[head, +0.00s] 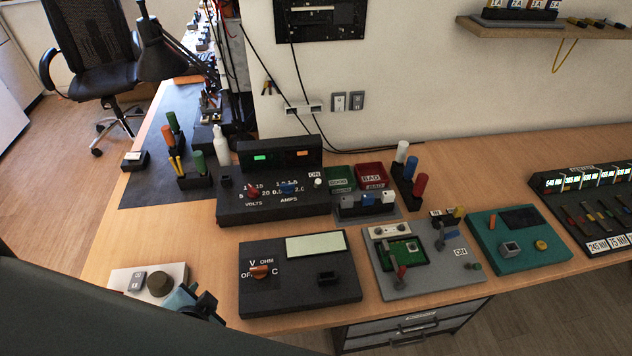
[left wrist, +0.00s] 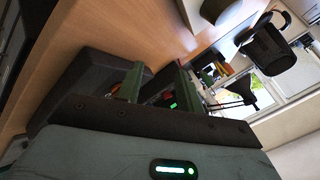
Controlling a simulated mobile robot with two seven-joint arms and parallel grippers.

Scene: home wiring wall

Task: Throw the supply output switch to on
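The power supply (head: 232,207) is a black box at the middle of the bench, with a lit green display and an orange one on its raised back. Its front has a red VOLTS knob (head: 253,192) and a blue AMPS knob (head: 288,189). A small white switch (head: 318,183) sits below the ON label at its right; its exact tilt is too small to tell. My left gripper (head: 206,304) is low at the front left, apart from the supply. In the left wrist view its two green fingers (left wrist: 156,82) stand apart with nothing clearly held. My right gripper is not in view.
A black meter box (head: 300,299) with an orange dial stands in front of the supply. A white box (head: 130,273) with a round knob is beside my left gripper. Green and red bins (head: 371,170) and a grey test board (head: 430,287) are right of the supply.

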